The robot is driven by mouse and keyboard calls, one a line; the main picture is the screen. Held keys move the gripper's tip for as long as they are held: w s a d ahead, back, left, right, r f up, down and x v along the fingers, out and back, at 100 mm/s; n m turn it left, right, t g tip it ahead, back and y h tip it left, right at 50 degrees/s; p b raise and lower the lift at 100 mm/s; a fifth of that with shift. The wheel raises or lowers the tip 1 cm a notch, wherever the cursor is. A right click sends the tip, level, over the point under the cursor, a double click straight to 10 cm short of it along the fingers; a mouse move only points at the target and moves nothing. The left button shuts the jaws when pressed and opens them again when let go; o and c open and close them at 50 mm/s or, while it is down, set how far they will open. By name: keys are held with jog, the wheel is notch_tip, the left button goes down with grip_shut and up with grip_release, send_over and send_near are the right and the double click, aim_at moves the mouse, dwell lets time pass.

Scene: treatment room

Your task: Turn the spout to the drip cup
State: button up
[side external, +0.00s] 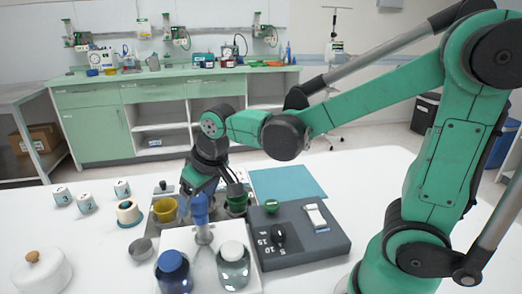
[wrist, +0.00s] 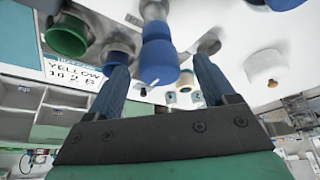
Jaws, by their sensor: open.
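A blue spout (side external: 200,210) stands upright on a grey base at the middle of the white tray. It also shows in the wrist view (wrist: 158,58), between my two fingers. My gripper (side external: 203,187) is open, pointing down just behind the spout; I cannot tell whether a finger touches it. A yellow cup (side external: 165,210) stands left of the spout and a green cup (side external: 237,198) to its right. A small grey metal cup (side external: 141,248) sits at front left. I cannot tell which of these is the drip cup.
A blue-capped jar (side external: 173,273) and a white-capped flask (side external: 233,266) stand in front. A dark box (side external: 298,240) with a knob and a switch lies right. A card with the word YELLOW (wrist: 72,72) shows in the wrist view. Small numbered blocks (side external: 85,203) stand left.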

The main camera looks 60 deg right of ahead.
jog(key=shift+c, duration=0.3)
grip_shut()
jog(key=n+y, duration=0.1)
jog(key=n, duration=0.3)
jog(key=shift+d+y, duration=0.1)
jog(key=shift+y, duration=0.2)
jog(key=n+g+y, duration=0.1)
jog(key=n, duration=0.3)
jog(key=shift+w, duration=0.1)
jog(key=n, duration=0.2)
jog(key=n+g+y, duration=0.1)
jog(key=n, duration=0.2)
jog(key=shift+d+y, duration=0.1)
jog(key=shift+y, duration=0.2)
jog(key=shift+w+n+g, duration=0.1)
jog(key=shift+n+g, duration=0.8)
jog(key=shift+n, duration=0.9)
